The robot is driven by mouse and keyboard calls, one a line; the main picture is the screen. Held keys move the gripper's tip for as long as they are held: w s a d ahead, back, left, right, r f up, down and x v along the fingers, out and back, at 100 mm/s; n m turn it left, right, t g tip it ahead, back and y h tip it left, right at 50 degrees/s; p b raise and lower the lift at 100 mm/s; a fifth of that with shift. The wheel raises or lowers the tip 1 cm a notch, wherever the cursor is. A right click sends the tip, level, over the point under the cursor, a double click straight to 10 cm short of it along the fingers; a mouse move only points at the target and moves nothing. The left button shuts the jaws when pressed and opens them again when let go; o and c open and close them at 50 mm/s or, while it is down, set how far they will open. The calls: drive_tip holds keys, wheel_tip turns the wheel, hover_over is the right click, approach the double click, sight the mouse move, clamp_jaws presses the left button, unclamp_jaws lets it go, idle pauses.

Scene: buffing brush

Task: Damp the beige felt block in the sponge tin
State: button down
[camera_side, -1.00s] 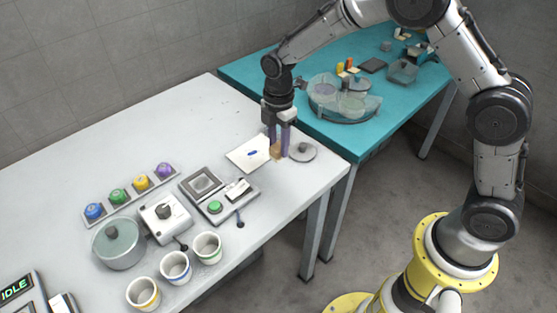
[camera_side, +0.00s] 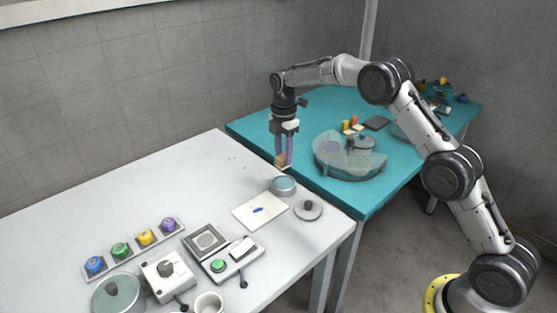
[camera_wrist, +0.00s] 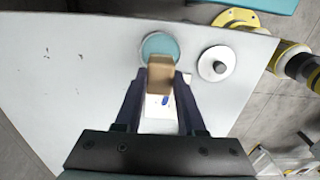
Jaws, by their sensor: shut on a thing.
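My gripper (camera_side: 283,164) is shut on the beige felt block (camera_side: 280,160), which looks tan between the fingertips in the wrist view (camera_wrist: 160,76). The sponge tin (camera_side: 284,192) is a round, low metal tin with a blue-green top surface; it also shows in the wrist view (camera_wrist: 154,42). In the side view the block is raised clear above and behind the tin. In the wrist view the block covers part of the tin's near edge. The block's underside is hidden.
A round grey lid with a dark knob (camera_side: 308,210) lies beside the tin. A white sheet with a blue mark (camera_side: 248,214) lies in front. A switch box (camera_side: 222,264), a rack of coloured knobs (camera_side: 110,262) and a pot (camera_side: 117,294) stand further left. The back of the white table is clear.

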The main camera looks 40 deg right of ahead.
drive_tip(key=shift+f, duration=3)
drive_tip(key=shift+f, duration=0.55)
drive_tip(key=shift+r, duration=3.55)
drive_tip(key=shift+d, duration=0.1)
drive_tip(key=shift+s+d+r, duration=0.2)
drive_tip(key=shift+r, duration=0.25)
drive_tip(key=shift+s+d+r, duration=0.15)
drive_tip(key=shift+d+r, duration=0.05)
drive_tip(key=shift+r, duration=0.25)
drive_tip(key=s+f+m, duration=0.2)
drive_tip(key=s+m, duration=0.4)
drive_tip(key=m, duration=0.3)
drive_tip(key=s+d+f+m, duration=0.1)
drive_tip(key=s+m, duration=0.6)
drive_tip(key=m, duration=0.2)
drive_tip(key=shift+s+d+f, duration=0.3)
drive_tip(key=shift+f, duration=0.05)
